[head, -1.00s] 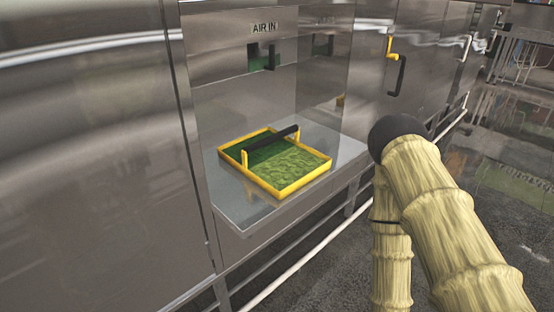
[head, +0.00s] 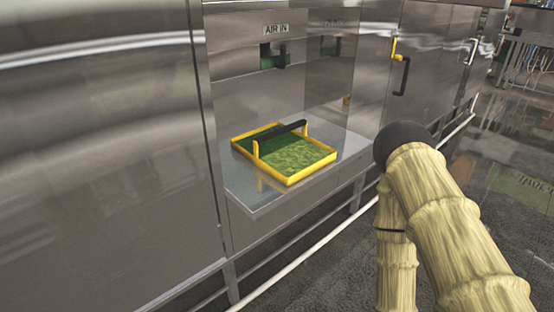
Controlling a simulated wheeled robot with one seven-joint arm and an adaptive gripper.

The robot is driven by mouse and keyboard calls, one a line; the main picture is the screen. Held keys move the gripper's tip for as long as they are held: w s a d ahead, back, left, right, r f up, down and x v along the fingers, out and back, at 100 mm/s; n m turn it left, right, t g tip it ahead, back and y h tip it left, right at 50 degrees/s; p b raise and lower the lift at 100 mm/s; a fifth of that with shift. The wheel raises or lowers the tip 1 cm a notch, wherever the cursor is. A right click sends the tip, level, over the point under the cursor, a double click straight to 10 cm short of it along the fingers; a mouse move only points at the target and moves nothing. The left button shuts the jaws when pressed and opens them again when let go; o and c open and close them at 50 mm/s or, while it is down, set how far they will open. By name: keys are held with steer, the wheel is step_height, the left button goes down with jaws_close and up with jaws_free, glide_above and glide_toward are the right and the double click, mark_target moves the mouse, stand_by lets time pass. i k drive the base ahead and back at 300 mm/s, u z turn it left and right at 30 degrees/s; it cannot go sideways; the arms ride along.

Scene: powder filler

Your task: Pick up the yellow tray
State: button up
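The yellow tray (head: 313,172) rests flat on a steel shelf. It has a yellow rim, a green inside and a raised black handle (head: 284,137) across it on yellow posts. My gripper is not seen in the head view. My arm, in a tan ribbed cover with a black end piece, fills the lower right. It is to the right of the tray and apart from it.
The steel shelf (head: 251,199) juts out below a panel with an "AIR IN" label (head: 276,29). A steel cabinet wall (head: 105,150) stands to the left. A yellow and black door handle (head: 400,68) is at the upper right. A white rail (head: 325,240) runs below the shelf.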

mark_target(286, 154)
steer(key=k, duration=0.85)
steer(key=z, duration=0.75)
steer(key=i, duration=1.4)
steer(key=u, duration=0.4)
